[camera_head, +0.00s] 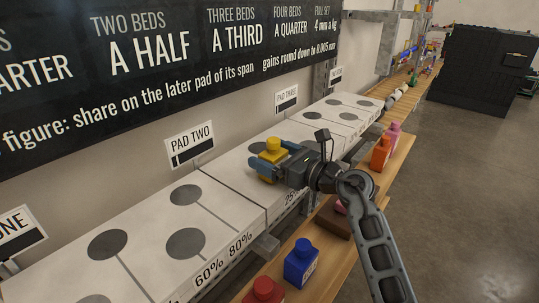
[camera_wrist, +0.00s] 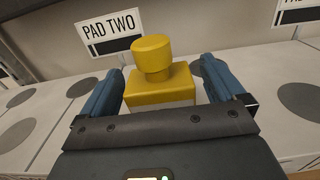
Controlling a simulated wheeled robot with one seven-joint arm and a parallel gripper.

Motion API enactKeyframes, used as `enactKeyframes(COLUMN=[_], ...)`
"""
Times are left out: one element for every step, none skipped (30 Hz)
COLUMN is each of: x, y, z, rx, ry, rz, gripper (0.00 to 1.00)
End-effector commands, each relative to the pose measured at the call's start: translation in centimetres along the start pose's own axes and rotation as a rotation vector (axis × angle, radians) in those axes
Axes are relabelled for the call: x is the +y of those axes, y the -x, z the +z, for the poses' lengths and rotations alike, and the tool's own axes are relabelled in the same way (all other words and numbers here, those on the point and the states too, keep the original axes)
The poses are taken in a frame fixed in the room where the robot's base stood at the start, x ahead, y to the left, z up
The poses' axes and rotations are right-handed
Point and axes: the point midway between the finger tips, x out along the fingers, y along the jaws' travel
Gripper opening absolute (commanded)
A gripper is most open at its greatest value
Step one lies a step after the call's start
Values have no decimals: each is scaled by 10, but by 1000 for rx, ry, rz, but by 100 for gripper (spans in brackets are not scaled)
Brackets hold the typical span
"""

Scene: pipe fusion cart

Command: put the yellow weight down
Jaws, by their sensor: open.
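The yellow weight (camera_head: 273,150) has a square body with a round knob on top and is upright on the white bench top (camera_head: 228,165). It also shows in the wrist view (camera_wrist: 155,91), just ahead of my gripper's palm. My gripper (camera_head: 262,163) is open, with one blue finger on each side of the weight. In the wrist view my gripper (camera_wrist: 160,84) shows small gaps between the fingers and the weight's body. The weight's underside is hidden, so I cannot tell which marked circle it covers, if any.
The bench has grey circles and signs, including PAD TWO (camera_head: 190,145) and PAD THREE (camera_head: 287,97). A wooden shelf (camera_head: 330,262) along its front holds a blue weight (camera_head: 301,264), a red weight (camera_head: 264,291), an orange weight (camera_head: 381,154) and a pink weight (camera_head: 394,135). A black wall board stands behind.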

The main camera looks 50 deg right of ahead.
Motion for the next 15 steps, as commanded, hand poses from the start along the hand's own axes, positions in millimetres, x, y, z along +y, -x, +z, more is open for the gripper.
enactKeyframes(x=[0, 0, 0, 0, 0, 0, 0, 0, 0, 0, 0, 0, 0, 0, 0], y=[9, 15, 23, 29, 36, 44, 51, 57, 65, 70, 76, 82, 87, 91, 96], z=[-2, -2, -2, -2, -2, -2, -3, -2, -2, -2, -2, -2, -2, -2, -2], rx=[0, 1, 1, 2, 1, 1, 2, 1, 1, 2, 1, 1, 1, 1, 1], ry=[0, 0, 1, 0, -1, 0, 0, 0, -1, 0, 0, 1, 1, 1, 0], rz=[-2, -3, -3, -3, -4, -3, -3, -4, -2, -3, -3, -1, -2, -2, -2], gripper=[96, 96, 96, 96, 96, 96, 96, 96, 96, 96, 96, 96, 96, 96, 96])
